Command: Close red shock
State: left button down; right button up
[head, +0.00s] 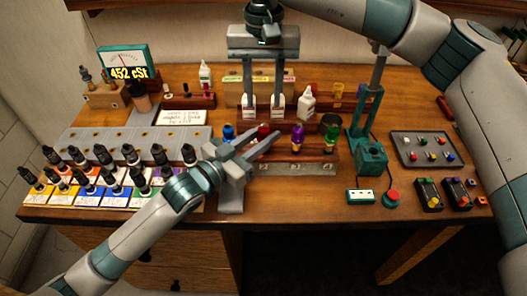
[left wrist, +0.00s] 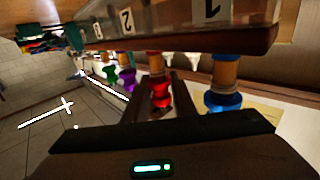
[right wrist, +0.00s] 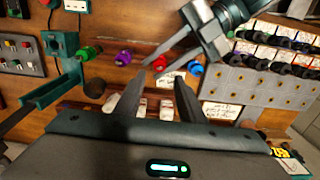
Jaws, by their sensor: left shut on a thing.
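The red shock (head: 263,130) stands in the wooden rack (head: 300,168) between the blue shock (head: 228,131) and the purple shock (head: 298,139). A green shock (head: 331,136) is at the right end. My left gripper (head: 268,140) reaches in from the left at the red shock. In the left wrist view its fingers close around the red cap (left wrist: 160,92), below the shock's tan body. My right gripper (head: 264,112) points down behind the rack, its fingers apart with nothing held. The right wrist view also shows the red shock (right wrist: 160,63), partly beside my left fingers.
Rows of black-capped bottles (head: 103,155) stand at left. White dropper bottles (head: 307,103) stand behind the rack. A green press-like stand (head: 370,155), a red button (head: 391,196) and a grey tray (head: 423,150) are at right. A viscosity display (head: 127,63) reads 452 cSt.

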dwell(0.4)
jog(key=shift+f, duration=4.05)
grip_shut()
jog(key=shift+o, duration=0.3)
grip_release()
jog(key=shift+r, duration=0.1)
jog(key=shift+r, duration=2.2)
jog(key=shift+c, duration=0.3)
